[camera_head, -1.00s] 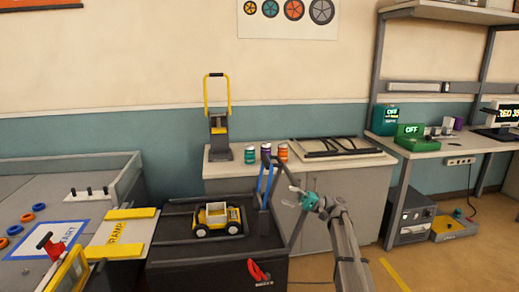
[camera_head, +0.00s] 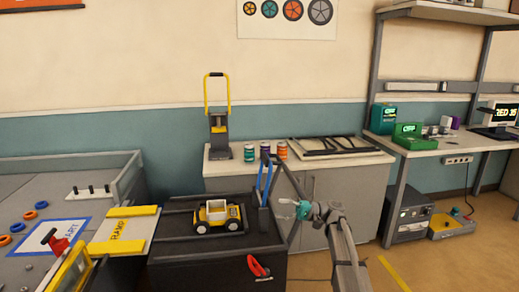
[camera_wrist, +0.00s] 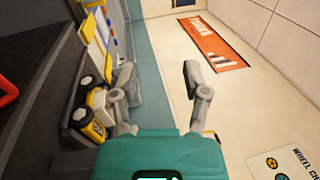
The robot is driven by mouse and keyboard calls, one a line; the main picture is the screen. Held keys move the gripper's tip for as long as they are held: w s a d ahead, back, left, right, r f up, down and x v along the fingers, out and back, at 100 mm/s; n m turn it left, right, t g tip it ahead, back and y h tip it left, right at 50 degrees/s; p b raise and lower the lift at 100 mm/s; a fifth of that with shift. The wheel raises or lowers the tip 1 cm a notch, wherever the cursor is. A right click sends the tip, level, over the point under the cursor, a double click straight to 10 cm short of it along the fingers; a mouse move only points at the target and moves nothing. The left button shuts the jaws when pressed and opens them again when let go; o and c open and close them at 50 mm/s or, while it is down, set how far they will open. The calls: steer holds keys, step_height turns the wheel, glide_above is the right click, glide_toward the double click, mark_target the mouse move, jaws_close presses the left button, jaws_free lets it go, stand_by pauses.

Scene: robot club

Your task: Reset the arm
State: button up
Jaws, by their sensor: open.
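My gripper (camera_head: 291,203) shows in the head view at the end of my raised arm, right of the black cart, with its fingers toward the left. In the wrist view my gripper (camera_wrist: 158,82) has its two grey fingers spread wide with nothing between them. A yellow toy car (camera_head: 217,216) stands on the black cart (camera_head: 172,227). The yellow car also shows at the left in the wrist view (camera_wrist: 90,120), partly hidden behind a finger.
A grey cabinet (camera_head: 345,190) behind my arm bears several small cans (camera_head: 265,150), a yellow-handled press (camera_head: 219,130) and a black frame (camera_head: 335,147). A ramp (camera_head: 122,228) and a grey table (camera_head: 40,180) are at left. A workbench (camera_head: 450,147) stands at right. Blue uprights (camera_head: 264,183) rise from the cart near my gripper.

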steer(key=s+a+f+m+t+h, duration=0.2)
steer(key=s+f+h, duration=0.7)
steer(key=s+f, duration=0.45)
steer(key=s+d+f+n+h, duration=0.1)
steer(key=s+d+f+h, duration=0.8)
steer(key=d+h, duration=0.1)
step_height(320, 180, up, 25)
steer(key=d+h+p, duration=0.1)
steer(key=p, duration=2.4)
steer(key=shift+s+d+t, duration=0.2)
steer(key=shift+s+t, duration=0.05)
steer(key=shift+t, duration=0.15)
